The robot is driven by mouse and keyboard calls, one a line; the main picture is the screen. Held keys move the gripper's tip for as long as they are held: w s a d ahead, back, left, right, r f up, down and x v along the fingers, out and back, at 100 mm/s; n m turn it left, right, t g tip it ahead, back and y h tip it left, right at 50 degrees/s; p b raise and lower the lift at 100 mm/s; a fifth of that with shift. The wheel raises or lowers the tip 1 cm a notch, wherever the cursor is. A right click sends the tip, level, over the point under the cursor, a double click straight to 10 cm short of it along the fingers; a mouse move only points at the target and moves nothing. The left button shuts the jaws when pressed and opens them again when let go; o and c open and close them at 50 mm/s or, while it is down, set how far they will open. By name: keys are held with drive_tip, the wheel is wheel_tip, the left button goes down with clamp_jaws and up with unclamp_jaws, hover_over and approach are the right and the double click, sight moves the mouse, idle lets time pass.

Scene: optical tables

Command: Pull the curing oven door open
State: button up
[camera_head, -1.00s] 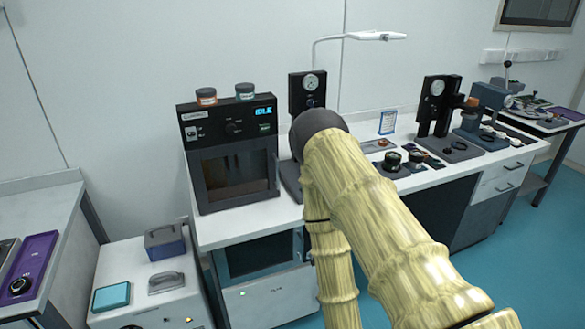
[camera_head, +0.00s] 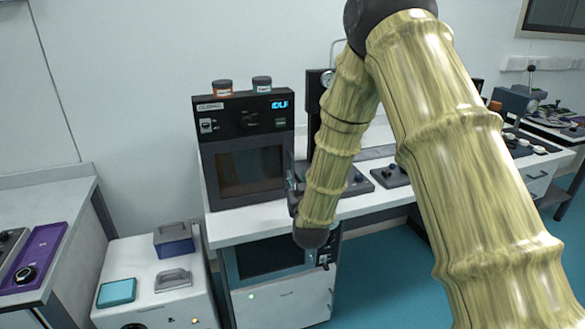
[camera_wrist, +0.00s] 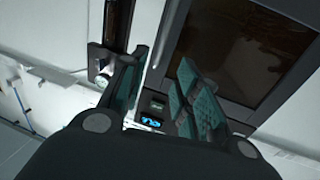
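The curing oven (camera_head: 246,148) is a black box on the white bench, with a dark windowed door (camera_head: 250,170) that looks shut. A control panel with a lit blue display is above the door. My gripper (camera_head: 294,190) is at the right edge of the oven front, mostly hidden behind my forearm in the head view. In the wrist view my gripper (camera_wrist: 162,90) is open, with its two teal-padded fingers apart.
Two small jars (camera_head: 222,87) stand on the oven. A second appliance with a dark window (camera_head: 270,258) sits under the bench. A white cabinet (camera_head: 150,270) with small boxes stands at the left. Knobbed devices (camera_head: 390,175) are on the bench to the right.

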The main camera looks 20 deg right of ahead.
sight(293, 165)
drive_tip(key=w+p, duration=0.1)
drive_tip(key=w, duration=0.2)
drive_tip(key=w+d, duration=0.1)
drive_tip(key=w, duration=0.3)
drive_tip(key=w+p, duration=0.1)
drive_tip(key=w, duration=0.2)
drive_tip(key=shift+w+d+p, duration=0.2)
drive_tip(key=shift+d+p, duration=0.15)
drive_tip(key=shift+d, duration=0.05)
clamp_jaws()
